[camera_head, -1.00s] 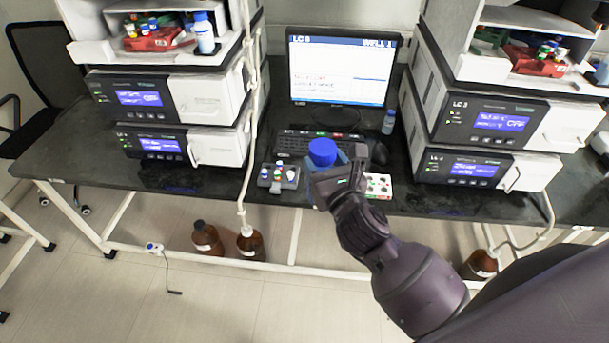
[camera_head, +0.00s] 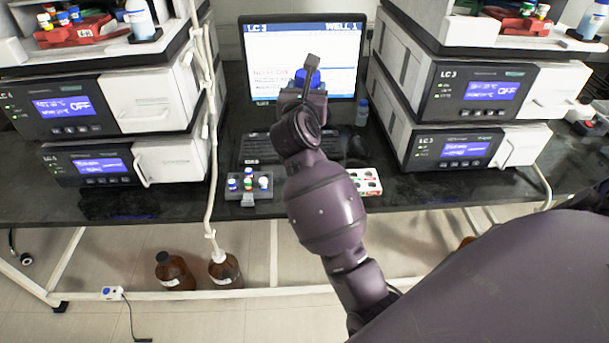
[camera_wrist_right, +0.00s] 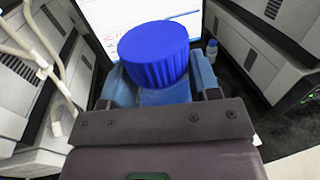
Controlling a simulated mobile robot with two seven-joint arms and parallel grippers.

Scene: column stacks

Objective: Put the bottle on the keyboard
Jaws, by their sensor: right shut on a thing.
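The bottle has a ribbed blue cap (camera_wrist_right: 154,54) and a light blue translucent body. My right gripper (camera_wrist_right: 155,95) is shut on it, and the wrist view looks at the cap from behind. In the head view the blue cap (camera_head: 307,78) shows in front of the monitor, and the gripper (camera_head: 303,90) hides most of the bottle's body. The black keyboard (camera_head: 262,148) lies on the bench below the monitor, partly hidden behind my right arm. I cannot tell how high the bottle is above it. My left gripper is not in view.
The monitor (camera_head: 270,60) stands behind the keyboard. Instrument stacks flank it at left (camera_head: 150,105) and right (camera_head: 480,95). A vial rack (camera_head: 240,187) and a white tray (camera_head: 365,182) sit at the front edge. A small bottle (camera_head: 362,112) stands right of the monitor.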

